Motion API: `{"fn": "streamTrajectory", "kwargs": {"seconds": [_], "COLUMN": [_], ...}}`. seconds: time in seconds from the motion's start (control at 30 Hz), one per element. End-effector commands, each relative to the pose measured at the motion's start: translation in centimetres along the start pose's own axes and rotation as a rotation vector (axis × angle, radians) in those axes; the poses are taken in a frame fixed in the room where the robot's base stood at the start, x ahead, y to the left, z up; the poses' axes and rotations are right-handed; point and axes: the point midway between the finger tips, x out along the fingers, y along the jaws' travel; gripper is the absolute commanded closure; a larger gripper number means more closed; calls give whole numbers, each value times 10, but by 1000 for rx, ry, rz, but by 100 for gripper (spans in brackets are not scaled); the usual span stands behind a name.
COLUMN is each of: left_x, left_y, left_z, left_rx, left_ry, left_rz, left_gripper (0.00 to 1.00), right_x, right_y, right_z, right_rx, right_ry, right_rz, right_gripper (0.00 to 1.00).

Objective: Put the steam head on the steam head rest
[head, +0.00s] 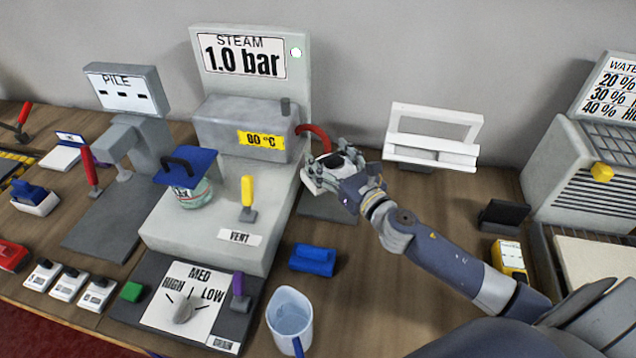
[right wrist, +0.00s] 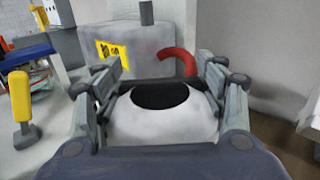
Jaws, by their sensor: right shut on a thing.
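My right gripper (head: 322,176) is shut on a white rounded thing with a black top, likely the steam head (right wrist: 160,122), which shows between the fingers in the right wrist view. In the head view my fingers hide most of it. A red curved hose (head: 316,134) comes from the grey boiler and ends behind the gripper; it also shows in the right wrist view (right wrist: 182,60). A dark grey plate (head: 340,213), possibly the steam head rest, lies below the gripper, partly covered by it. I cannot tell whether the held thing touches it. My left gripper is not in view.
The steam unit (head: 200,228) with its boiler (head: 222,125) stands just left of my gripper. A white frame (head: 432,153) stands behind to the right. A blue block (head: 313,260) and a jug (head: 289,322) are nearer. The wood right of the plate is fairly clear.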

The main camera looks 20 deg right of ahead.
Motion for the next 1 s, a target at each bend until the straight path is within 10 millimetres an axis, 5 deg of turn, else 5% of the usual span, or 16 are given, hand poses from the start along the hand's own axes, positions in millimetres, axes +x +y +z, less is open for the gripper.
{"fn": "streamTrajectory", "kwargs": {"seconds": [0.4,0.8,1.0], "left_x": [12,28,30], "left_y": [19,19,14], "left_z": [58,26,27], "left_rx": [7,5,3], "left_ry": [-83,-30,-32], "left_rz": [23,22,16], "left_gripper": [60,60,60], "right_x": [4,4,4], "right_y": [-7,-7,-7], "right_z": [-49,-88,-96], "right_rx": [6,6,2], "right_ry": [0,-1,-2], "right_rz": [-2,-3,0], "right_gripper": [76,76,76]}}
